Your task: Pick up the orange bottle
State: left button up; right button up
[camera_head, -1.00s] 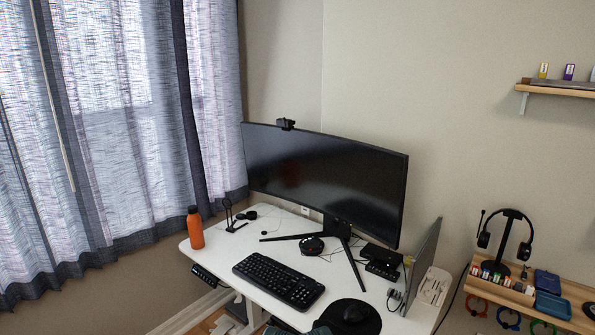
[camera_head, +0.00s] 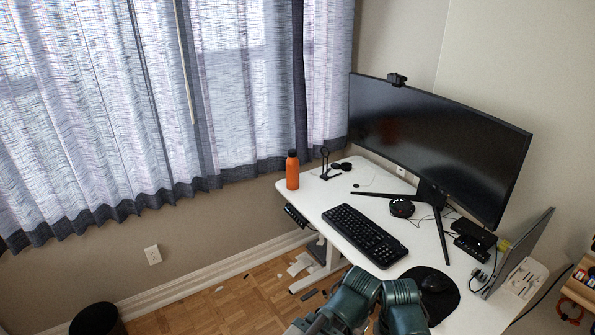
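The orange bottle (camera_head: 292,171) stands upright on the left end of the white desk (camera_head: 330,204), near its edge. It has a black cap. Two dark green arm parts of mine (camera_head: 376,300) show at the bottom of the view, in front of the desk's near edge and well short of the bottle. No gripper fingers can be made out, so neither gripper is seen. Nothing touches the bottle.
A black keyboard (camera_head: 363,235), a small stand (camera_head: 326,165), a curved monitor (camera_head: 440,145) and a mouse (camera_head: 433,283) are on the desk. Curtains (camera_head: 110,100) hang behind. A black bin (camera_head: 97,320) stands on the floor at lower left. Floor left of the desk is mostly clear, with scattered scraps.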

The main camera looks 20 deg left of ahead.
aim_at(293, 165)
jog(key=i+j, duration=0.25)
jog(key=j, duration=0.15)
jog(key=i+j, duration=0.25)
jog(key=j, duration=0.2)
jog(key=i+j, duration=0.25)
jog(key=j, duration=0.15)
jog(key=i+j, duration=0.25)
jog(key=j, duration=0.15)
jog(key=i+j, duration=0.25)
jog(key=j, duration=0.15)
jog(key=i+j+z, duration=0.1)
jog(key=j, duration=0.35)
jog(key=i+j, duration=0.35)
